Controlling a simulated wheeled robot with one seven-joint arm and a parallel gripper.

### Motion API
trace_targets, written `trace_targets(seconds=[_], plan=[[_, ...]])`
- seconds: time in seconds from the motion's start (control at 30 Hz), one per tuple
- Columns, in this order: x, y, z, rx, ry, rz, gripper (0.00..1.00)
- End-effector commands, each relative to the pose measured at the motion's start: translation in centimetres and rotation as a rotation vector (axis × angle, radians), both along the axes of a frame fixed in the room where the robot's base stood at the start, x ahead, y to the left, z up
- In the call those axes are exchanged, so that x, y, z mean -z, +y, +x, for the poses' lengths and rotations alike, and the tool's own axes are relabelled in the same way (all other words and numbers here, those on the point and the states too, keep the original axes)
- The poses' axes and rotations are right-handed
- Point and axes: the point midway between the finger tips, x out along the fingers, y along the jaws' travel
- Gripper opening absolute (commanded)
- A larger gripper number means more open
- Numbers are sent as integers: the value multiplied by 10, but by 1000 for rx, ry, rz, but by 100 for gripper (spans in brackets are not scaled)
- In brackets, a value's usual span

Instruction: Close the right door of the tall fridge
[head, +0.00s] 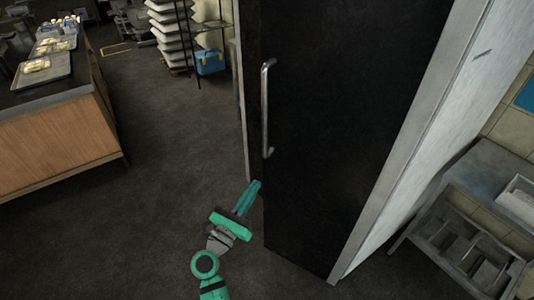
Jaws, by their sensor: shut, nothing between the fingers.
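The tall fridge's right door (340,110) is a large black panel with a vertical metal handle (266,108) near its left edge. It appears ajar, its left edge standing out from the pale frame (243,120) behind it. My gripper (257,184), green and grey, is shut and empty. Its tips are beside the lower left edge of the door, below the handle. I cannot tell whether they touch the door. The inside of the fridge is hidden by the door.
A wooden counter (60,140) with trays stands at the left. A metal table (485,175) stands right of the fridge. The dark floor (150,190) between counter and fridge is clear.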

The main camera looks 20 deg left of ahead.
Motion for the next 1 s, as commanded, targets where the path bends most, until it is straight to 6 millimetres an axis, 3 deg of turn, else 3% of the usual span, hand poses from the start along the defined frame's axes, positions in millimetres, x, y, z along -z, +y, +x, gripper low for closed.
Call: trace_targets(seconds=[0.1, 0.23, 0.37, 1.0], plan=[[-3, 20, 7, -26, 14, 95, 0], [-3, 26, 13, -33, 21, 130, 0], [-6, 23, 26, -32, 21, 133, 0], [-27, 3, 131, -32, 21, 128, 0]])
